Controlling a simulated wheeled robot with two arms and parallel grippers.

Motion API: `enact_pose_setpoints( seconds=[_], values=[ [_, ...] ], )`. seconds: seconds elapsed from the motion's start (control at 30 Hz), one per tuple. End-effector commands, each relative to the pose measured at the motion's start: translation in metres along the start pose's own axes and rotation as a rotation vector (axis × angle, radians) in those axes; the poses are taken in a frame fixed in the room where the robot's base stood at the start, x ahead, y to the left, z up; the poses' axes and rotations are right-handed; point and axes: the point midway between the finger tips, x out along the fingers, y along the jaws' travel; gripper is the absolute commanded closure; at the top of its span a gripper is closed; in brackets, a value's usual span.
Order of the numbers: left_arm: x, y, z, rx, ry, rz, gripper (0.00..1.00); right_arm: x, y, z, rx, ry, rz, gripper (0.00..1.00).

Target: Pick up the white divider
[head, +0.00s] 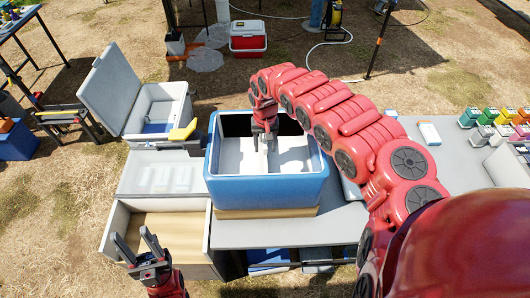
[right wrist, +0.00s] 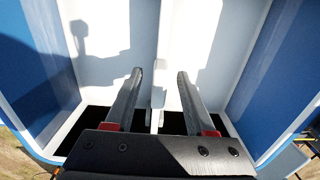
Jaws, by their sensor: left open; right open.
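A blue cooler box (head: 265,188) with a white inside stands open on the grey table. The white divider (right wrist: 158,92) shows in the right wrist view as a thin upright edge in the middle of the cooler. My right gripper (head: 264,148) points down into the cooler. In the right wrist view its open fingers (right wrist: 156,75) lie on either side of the divider, with gaps visible on both sides. My left gripper (head: 136,240) is open and empty at the lower left, over the open drawer.
The open drawer (head: 160,225) is left of the cooler. A white cooler (head: 152,110) with its lid raised stands behind it. Several coloured bottles (head: 490,116) stand at the far right. My right arm crosses over the table's right part.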

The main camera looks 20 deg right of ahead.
Motion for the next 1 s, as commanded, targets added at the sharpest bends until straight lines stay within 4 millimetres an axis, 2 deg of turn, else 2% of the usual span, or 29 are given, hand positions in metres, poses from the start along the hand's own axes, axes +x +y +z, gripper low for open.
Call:
enact_pose_setpoints(
  seconds=[0.2, 0.47, 0.77, 0.8, 1.0],
  values=[
    [0.007, 0.0, -0.001, 0.0, 0.0, 0.0, 0.5, 0.018, -0.001, -0.001, 0.001, 0.002, -0.003, 0.45],
    [0.007, 0.0, -0.001, 0.0, 0.0, 0.0, 0.5, 0.02, 0.0, -0.002, 0.002, 0.004, -0.001, 0.45],
    [0.007, 0.0, -0.001, 0.0, 0.0, 0.0, 0.5, 0.02, 0.0, -0.002, 0.002, 0.004, -0.001, 0.97],
    [0.007, 0.0, -0.001, 0.0, 0.0, 0.0, 0.5, 0.02, 0.0, -0.002, 0.002, 0.004, -0.001, 1.0],
    [0.007, 0.0, -0.001, 0.0, 0.0, 0.0, 0.5, 0.02, 0.0, -0.001, 0.002, 0.003, -0.001, 1.0]
  ],
)
